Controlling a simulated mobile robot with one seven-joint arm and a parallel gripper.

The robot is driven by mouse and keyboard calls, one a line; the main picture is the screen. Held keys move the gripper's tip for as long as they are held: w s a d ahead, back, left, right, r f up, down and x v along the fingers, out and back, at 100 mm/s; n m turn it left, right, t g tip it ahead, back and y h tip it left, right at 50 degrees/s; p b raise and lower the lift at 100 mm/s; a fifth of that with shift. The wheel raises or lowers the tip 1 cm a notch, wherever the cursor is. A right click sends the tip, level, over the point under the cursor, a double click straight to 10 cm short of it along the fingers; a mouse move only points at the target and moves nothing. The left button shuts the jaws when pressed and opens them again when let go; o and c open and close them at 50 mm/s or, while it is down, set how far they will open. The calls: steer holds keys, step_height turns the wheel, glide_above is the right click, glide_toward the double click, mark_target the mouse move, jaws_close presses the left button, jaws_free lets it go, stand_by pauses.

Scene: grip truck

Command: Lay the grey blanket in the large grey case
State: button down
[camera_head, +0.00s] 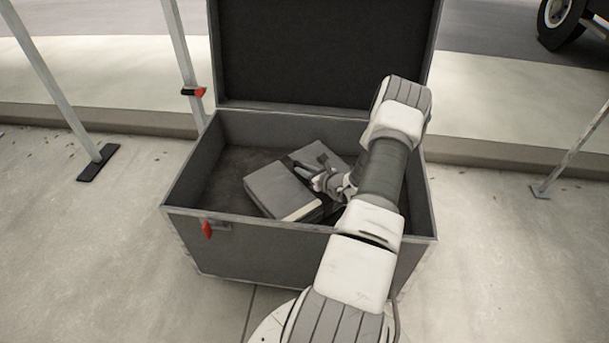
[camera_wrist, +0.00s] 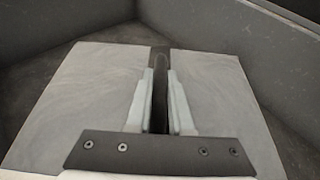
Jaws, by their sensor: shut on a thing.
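The large grey case (camera_head: 190,231) stands open on the ground with its lid (camera_head: 300,55) raised at the back. The grey blanket (camera_head: 276,190) is a folded block inside the case, slightly turned, with a pale front edge. My gripper (camera_head: 322,178) reaches down into the case and is shut on the blanket near its middle. In the wrist view the blanket (camera_wrist: 90,90) spreads on both sides of my gripper (camera_wrist: 161,80), with a dark strip between the fingers. My arm hides the right part of the blanket and of the case. I cannot tell whether the blanket touches the case floor.
Red latches or tags show on the case front (camera_head: 207,228) and on a metal pole (camera_head: 193,91) at left. Metal stand legs (camera_head: 95,155) stand on the pavement at left and right. A kerb runs behind the case. A vehicle wheel (camera_head: 560,18) shows at top right.

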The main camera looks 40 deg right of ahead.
steer(key=shift+f, duration=0.55)
steer(key=shift+f, duration=0.1)
steer(key=c, duration=1.2)
jaws_free()
steer(key=shift+f, duration=0.2)
steer(key=shift+c, duration=0.2)
steer(key=o, duration=0.4)
steer(key=shift+o, duration=0.2)
steer(key=shift+s+r, duration=0.35)
steer(key=shift+r, duration=0.05)
step_height(320, 180, up, 4)
steer(key=p, duration=0.4)
glide_above(325, 199)
steer(key=shift+d+r, duration=0.1)
